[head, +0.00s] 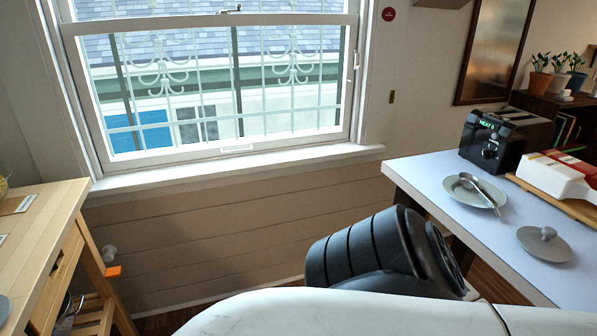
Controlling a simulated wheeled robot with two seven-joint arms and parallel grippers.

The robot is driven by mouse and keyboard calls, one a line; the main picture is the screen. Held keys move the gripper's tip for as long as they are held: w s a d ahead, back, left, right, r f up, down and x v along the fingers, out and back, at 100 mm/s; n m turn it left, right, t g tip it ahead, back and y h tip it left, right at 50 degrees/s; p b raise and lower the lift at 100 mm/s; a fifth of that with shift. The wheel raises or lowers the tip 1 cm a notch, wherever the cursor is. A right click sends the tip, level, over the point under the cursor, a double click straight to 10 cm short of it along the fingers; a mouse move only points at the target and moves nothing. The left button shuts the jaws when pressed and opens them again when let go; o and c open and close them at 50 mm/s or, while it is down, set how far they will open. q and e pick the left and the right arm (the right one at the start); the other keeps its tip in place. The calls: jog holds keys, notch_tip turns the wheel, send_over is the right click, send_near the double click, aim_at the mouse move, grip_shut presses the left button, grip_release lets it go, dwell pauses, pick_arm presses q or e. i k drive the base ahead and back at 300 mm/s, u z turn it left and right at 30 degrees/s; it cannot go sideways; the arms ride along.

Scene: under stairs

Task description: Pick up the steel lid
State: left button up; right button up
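The steel lid (556,248) lies on the right table in the head view. It is a round grey disc with a small knob on top, near the table's front right part. It rests apart from the plate and the other items around it. Nothing is touching it from above. Neither of my grippers is in view. A black part of my own arm shows at the lower middle, left of the table.
The pale-topped table (435,172) holds a grey plate (462,188) with a spoon, a black appliance (487,144), and a white and red item (556,173) on a wooden board. A wooden table (45,210) stands at left. A window (220,85) is between them.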

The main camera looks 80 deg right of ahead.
aim_at(544, 244)
jog(key=z, duration=1.95)
